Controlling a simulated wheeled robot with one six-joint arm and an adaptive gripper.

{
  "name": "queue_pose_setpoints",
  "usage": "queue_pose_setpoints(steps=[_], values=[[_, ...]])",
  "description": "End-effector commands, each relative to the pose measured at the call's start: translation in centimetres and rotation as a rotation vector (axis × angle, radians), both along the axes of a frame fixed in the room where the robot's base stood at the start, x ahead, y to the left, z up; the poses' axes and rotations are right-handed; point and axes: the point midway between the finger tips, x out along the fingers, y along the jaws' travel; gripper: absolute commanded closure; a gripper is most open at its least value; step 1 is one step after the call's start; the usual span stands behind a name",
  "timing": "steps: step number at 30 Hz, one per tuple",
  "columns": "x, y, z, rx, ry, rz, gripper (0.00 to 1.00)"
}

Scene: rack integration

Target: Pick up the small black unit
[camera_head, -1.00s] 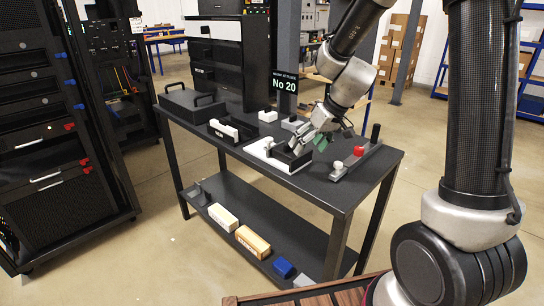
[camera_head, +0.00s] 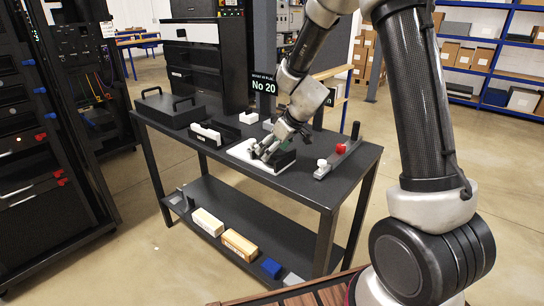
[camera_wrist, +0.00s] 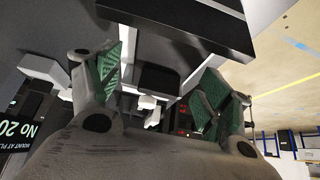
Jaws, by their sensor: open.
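The small black unit (camera_head: 285,159) appears to be the dark block on the white plate (camera_head: 243,154) on the bench; my gripper partly covers it in the head view. My gripper (camera_head: 264,151) is low over this plate, right at the block. In the wrist view my gripper (camera_wrist: 164,70) is open, its two green-padded fingers well apart. A dark block (camera_wrist: 160,77) shows between them, and a larger black block (camera_wrist: 180,25) lies beyond at the top. I cannot tell which of these is the unit, or whether a finger touches it.
The bench (camera_head: 300,178) also carries a black case with handles (camera_head: 175,107), a white-and-black holder (camera_head: 214,133) and a bar with red and white knobs (camera_head: 338,158). A "No 20" sign (camera_head: 264,85) stands behind. Boxes lie on the lower shelf. Racks stand at left.

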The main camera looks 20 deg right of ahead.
Motion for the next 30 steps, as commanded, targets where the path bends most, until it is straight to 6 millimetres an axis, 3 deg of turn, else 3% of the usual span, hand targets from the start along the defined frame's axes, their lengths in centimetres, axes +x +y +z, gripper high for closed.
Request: queue_pose_setpoints(steps=[8, 17, 20, 30], values=[[0.3, 0.19, -0.5, 0.0, -0.001, -0.001, 0.21], [0.28, 0.18, -0.49, 0.0, -0.001, -0.001, 0.72], [0.29, 0.17, -0.46, 0.0, -0.001, -0.001, 0.8], [0.3, 0.21, 0.33, 0.001, -0.002, 0.001, 0.81]])
